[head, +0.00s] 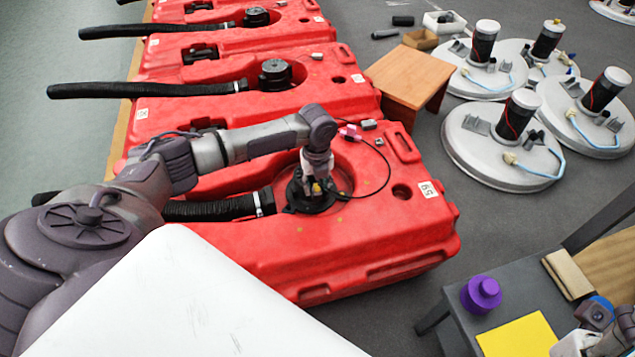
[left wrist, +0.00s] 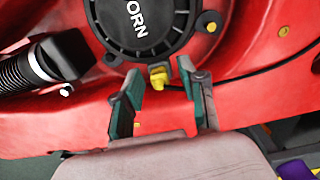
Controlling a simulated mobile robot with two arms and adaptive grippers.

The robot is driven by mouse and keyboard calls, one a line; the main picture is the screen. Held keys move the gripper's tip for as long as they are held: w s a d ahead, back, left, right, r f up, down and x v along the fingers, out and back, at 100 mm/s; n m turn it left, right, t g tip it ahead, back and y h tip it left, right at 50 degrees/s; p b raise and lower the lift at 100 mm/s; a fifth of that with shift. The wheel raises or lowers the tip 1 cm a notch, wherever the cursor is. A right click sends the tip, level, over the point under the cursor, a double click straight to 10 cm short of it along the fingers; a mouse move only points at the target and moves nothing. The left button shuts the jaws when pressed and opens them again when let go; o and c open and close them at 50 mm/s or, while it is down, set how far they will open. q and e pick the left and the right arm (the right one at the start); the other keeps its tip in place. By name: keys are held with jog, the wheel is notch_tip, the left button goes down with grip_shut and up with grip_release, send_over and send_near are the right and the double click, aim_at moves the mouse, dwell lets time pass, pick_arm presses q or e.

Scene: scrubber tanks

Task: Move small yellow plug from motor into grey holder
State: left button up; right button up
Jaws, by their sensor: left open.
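The small yellow plug (left wrist: 158,76) sits at the edge of the black motor (left wrist: 140,25) on the nearest red tank (head: 380,230). My left gripper (left wrist: 160,98) is open, with its fingers on either side, close to the plug; I cannot tell whether they touch it. In the head view, the left gripper (head: 316,186) points down over the motor (head: 308,203), partly hiding it and the plug. A small grey holder (head: 369,125) is on the tank's far edge, beside a pink piece. Part of my right arm shows at bottom right; its fingers cannot be made out.
A thin black cable (head: 388,170) loops over the tank right of the motor. A black hose (head: 215,208) runs left from it. More red tanks stand behind. A wooden stool (head: 408,75) and white discs with motors (head: 500,150) stand right. A purple knob (head: 481,294) is on a dark table.

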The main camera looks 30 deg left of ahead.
pick_arm(q)
jog(key=shift+p, duration=0.5)
dwell(0.7)
jog(key=shift+p, duration=0.4)
grip_shut()
jog(key=o, duration=0.8)
grip_release()
jog(key=shift+r, duration=0.1)
